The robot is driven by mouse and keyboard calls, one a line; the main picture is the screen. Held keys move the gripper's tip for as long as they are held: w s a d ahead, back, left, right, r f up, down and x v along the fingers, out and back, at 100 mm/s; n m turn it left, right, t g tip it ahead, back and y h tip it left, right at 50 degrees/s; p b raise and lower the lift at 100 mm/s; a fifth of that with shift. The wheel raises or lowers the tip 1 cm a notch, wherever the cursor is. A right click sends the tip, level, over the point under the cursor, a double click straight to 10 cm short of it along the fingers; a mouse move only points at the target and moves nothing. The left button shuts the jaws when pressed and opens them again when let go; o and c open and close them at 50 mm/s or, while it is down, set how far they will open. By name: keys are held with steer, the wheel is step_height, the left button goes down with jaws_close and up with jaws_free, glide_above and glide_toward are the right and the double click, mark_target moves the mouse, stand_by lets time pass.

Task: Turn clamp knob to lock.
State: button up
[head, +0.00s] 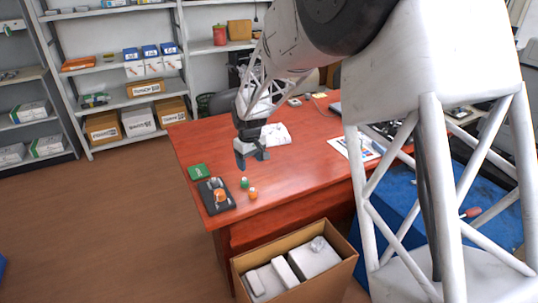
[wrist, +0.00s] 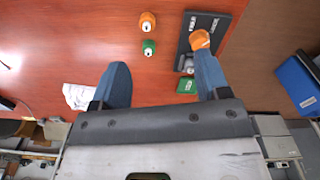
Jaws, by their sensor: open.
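The orange clamp knob (head: 220,195) sits on a dark plate (head: 226,206) at the near left corner of the red desk. In the wrist view, the knob (wrist: 200,40) is on the plate (wrist: 222,40), which bears white lettering too small to read surely. A small silvery part shows on the plate below the knob there. My gripper (head: 251,159) is open and empty above the desk, behind and right of the plate in the head view. In the wrist view its right fingertip overlaps the knob's lower edge; contact cannot be told.
A green bottle (head: 245,183) and an orange-capped bottle (head: 253,194) stand right of the plate. A green pad (head: 199,172) lies behind it. A white cloth (head: 275,134) lies farther back. An open cardboard box (head: 241,275) stands before the desk. Bare desk lies between my fingers and the bottles.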

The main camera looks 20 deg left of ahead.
steer(key=s+d+r+m, duration=0.1)
steer(key=d+r, duration=0.3)
steer(key=d, duration=0.3)
steer(key=shift+r, duration=0.3)
steer(key=shift+s, duration=0.1)
steer(key=s+d+r+m, duration=0.2)
steer(key=s+d+r, duration=0.2)
steer(key=d, duration=0.4)
steer(key=s+d+r+m+t, duration=0.1)
steer(key=s+d+r, duration=0.3)
steer(key=d, duration=0.5)
steer(key=s+d+r+m, duration=0.2)
steer(key=s+d+r, duration=0.25)
steer(key=d, duration=0.35)
steer(key=s+d+m, duration=0.3)
steer(key=s+d, duration=0.5)
steer(key=s, duration=0.4)
steer(key=s+d+m+t, duration=0.1)
steer(key=s+d+m, duration=0.2)
steer(key=s+d, duration=0.6)
steer(key=s, duration=0.3)
steer(key=shift+s+f, duration=0.35)
steer(key=shift+f, duration=0.05)
